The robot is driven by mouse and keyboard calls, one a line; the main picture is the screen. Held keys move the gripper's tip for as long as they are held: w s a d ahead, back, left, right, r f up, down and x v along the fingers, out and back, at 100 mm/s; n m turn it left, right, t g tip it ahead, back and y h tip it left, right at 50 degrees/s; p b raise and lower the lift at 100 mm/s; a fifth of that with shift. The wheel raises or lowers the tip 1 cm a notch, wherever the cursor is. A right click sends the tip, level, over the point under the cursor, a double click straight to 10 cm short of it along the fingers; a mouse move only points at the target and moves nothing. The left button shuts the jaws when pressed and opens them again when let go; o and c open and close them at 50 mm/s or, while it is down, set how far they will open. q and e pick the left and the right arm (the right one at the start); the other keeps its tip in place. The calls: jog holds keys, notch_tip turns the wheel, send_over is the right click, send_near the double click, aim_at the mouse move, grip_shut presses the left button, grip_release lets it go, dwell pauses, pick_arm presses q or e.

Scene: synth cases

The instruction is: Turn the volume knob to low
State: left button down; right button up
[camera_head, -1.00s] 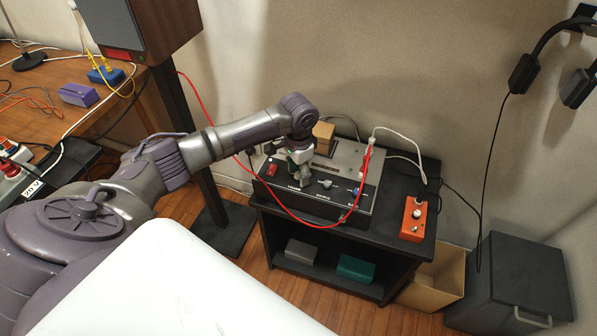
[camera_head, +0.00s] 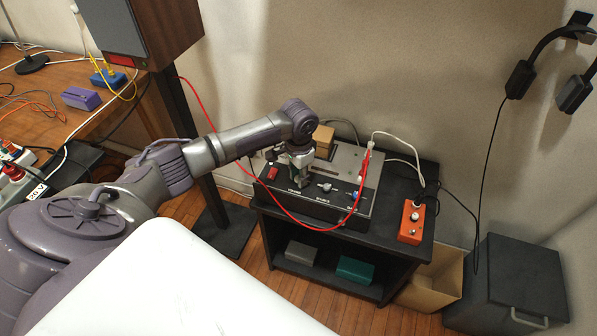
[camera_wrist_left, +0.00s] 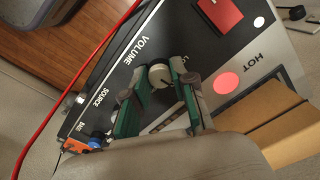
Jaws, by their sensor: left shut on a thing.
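The amplifier-like panel unit (camera_head: 345,168) sits on a black stand, with a dark front panel. In the left wrist view the pale round volume knob (camera_wrist_left: 160,76) is beside the printed word VOLUME, with a partly hidden "LO" mark near it. My left gripper (camera_head: 299,188) reaches down to the left part of the panel. In the left wrist view its green-padded fingers (camera_wrist_left: 161,78) are shut on the knob, one on each side. The knob is hidden by the gripper in the head view. My right gripper is not in view.
A red cable loops in front of the panel. A red switch (camera_head: 272,173), a source knob (camera_head: 325,187) and a blue knob (camera_head: 354,195) are on the panel. A cardboard-coloured block (camera_head: 323,138) stands behind the gripper. An orange box (camera_head: 411,222) is at the right.

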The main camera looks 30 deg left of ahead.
pick_arm(q)
jog(key=n+p, duration=0.2)
jog(key=p, duration=0.1)
jog(key=n+p, duration=0.5)
jog(key=p, duration=0.2)
jog(key=shift+r+n, duration=0.25)
jog(key=shift+n, duration=0.15)
jog(key=shift+f+n+p, duration=0.2)
jog(key=shift+n+p, duration=1)
jog(key=shift+n, duration=0.3)
jog(key=c, duration=0.9)
grip_release()
jog(key=shift+c, duration=0.2)
notch_tip(320, 180, up, 12)
